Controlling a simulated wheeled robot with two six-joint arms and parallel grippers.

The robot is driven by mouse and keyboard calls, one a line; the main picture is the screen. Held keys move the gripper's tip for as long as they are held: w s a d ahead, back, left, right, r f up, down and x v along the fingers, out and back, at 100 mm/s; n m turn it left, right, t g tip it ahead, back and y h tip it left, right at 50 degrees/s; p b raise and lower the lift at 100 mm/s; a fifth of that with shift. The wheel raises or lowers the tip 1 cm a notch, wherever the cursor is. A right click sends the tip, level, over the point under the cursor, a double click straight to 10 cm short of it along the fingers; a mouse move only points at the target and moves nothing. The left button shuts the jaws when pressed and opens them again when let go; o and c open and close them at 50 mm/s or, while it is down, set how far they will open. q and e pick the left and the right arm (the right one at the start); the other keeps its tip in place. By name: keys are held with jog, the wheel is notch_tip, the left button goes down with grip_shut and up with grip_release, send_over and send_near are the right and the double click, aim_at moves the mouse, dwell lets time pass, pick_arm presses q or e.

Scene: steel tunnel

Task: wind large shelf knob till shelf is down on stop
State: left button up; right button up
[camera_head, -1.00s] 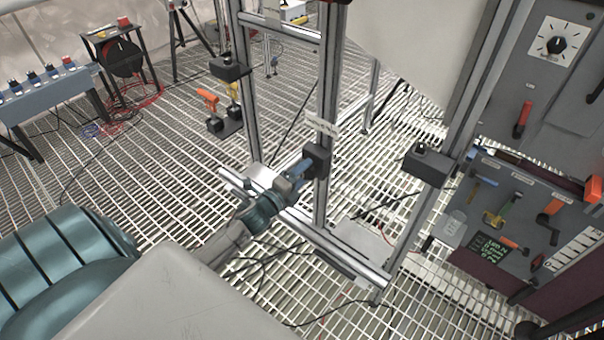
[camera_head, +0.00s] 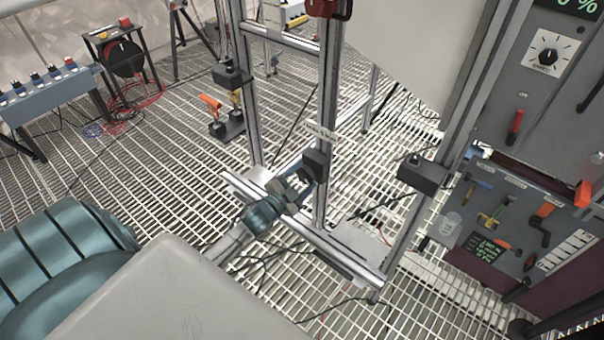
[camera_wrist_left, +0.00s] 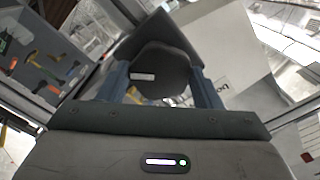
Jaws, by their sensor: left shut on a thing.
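My left gripper (camera_head: 304,184) reaches in from the left to a dark block (camera_head: 316,160) on the middle upright of the metal frame. In the left wrist view, its two blue fingers (camera_wrist_left: 165,88) stand either side of a large dark, rounded knob (camera_wrist_left: 165,68) with a small white mark, and are shut on it. In the head view the gripper mostly hides the knob. A pale label (camera_head: 322,132) sits just above the block. A large white panel (camera_head: 395,50) hangs at the upper right; I cannot tell whether it is the shelf. My right gripper is not in view.
More dark blocks sit on the left upright (camera_head: 228,75) and right upright (camera_head: 422,176). A tool board (camera_head: 500,215) with hammers and a grey panel with a dial (camera_head: 547,56) stand at right. A bench with buttons (camera_head: 50,90) is at left. The floor is open grating.

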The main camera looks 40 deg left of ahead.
pick_arm(q)
jog(key=n+p, duration=0.3)
jog(key=n, duration=0.1)
jog(key=shift+r+n, duration=0.15)
jog(key=shift+n, duration=0.15)
jog(key=n+p, duration=0.2)
jog(key=n, duration=0.2)
jog(key=shift+n, duration=0.3)
jog(key=n+p, duration=0.2)
jog(key=n, duration=0.2)
jog(key=shift+s+f+n+p, duration=0.15)
jog(key=shift+n+p, duration=0.1)
jog(key=shift+n, duration=0.3)
jog(key=shift+w+f+n+p, duration=0.1)
jog(key=shift+n+p, duration=0.1)
jog(key=shift+n, duration=0.35)
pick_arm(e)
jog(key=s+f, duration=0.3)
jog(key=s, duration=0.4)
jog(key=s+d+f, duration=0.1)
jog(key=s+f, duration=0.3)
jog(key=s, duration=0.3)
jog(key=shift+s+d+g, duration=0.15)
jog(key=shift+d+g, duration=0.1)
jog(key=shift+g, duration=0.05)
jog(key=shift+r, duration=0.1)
pick_arm(q)
jog(key=o, duration=1)
jog(key=shift+s, duration=0.1)
